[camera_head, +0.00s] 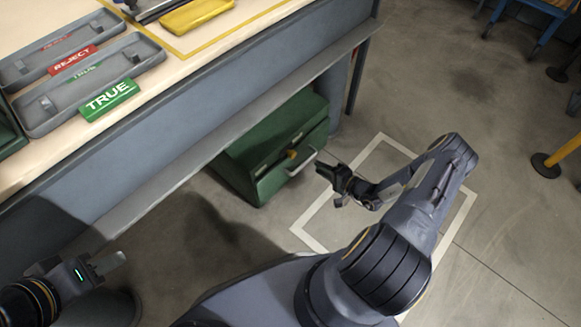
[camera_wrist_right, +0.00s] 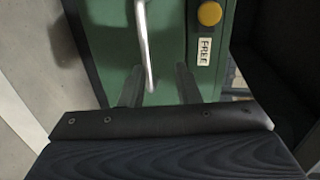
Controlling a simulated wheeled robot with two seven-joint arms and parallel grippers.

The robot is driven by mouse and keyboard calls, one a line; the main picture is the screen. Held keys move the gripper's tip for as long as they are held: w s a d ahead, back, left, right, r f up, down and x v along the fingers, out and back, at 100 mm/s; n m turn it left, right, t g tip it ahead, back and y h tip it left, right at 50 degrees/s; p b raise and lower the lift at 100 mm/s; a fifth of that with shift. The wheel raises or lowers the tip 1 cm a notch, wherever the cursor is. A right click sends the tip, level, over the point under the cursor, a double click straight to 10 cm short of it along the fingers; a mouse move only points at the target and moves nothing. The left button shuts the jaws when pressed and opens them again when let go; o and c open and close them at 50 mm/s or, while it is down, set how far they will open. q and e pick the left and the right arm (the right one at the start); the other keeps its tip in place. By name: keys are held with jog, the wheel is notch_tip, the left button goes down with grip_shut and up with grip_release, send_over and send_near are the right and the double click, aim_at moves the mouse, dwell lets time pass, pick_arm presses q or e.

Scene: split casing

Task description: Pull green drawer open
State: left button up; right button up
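The green drawer cabinet (camera_head: 268,150) stands on the floor under the workbench, its front turned toward my right arm. Its pale bar handle (camera_head: 304,162) sticks out from the front. My right gripper (camera_head: 328,172) is just in front of the handle, apart from it in the head view. In the right wrist view the two dark fingers (camera_wrist_right: 159,84) are spread, and the silver handle (camera_wrist_right: 146,45) lies between their directions, with the green front (camera_wrist_right: 110,40) behind. The drawer looks shut. My left gripper (camera_head: 108,262) is at the lower left, empty, its finger gap unclear.
A yellow button (camera_wrist_right: 210,13) and a "FREE" label (camera_wrist_right: 205,51) are on the green front, right of the handle. The workbench (camera_head: 200,130) overhangs the cabinet, with grey trays (camera_head: 98,85) on top. A white floor outline (camera_head: 314,240) lies under my right arm; floor there is clear.

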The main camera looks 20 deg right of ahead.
aim_at(305, 162)
jog(key=shift+h, duration=0.3)
jog(key=b+x, duration=0.1)
jog(key=x, duration=0.1)
jog(key=f+b+x, duration=0.1)
jog(key=x, duration=0.2)
jog(key=b+x, duration=0.1)
jog(key=x, duration=0.2)
jog(key=shift+a+f, duration=0.1)
jog(key=shift+f, duration=0.35)
jog(key=shift+s, duration=0.1)
grip_shut()
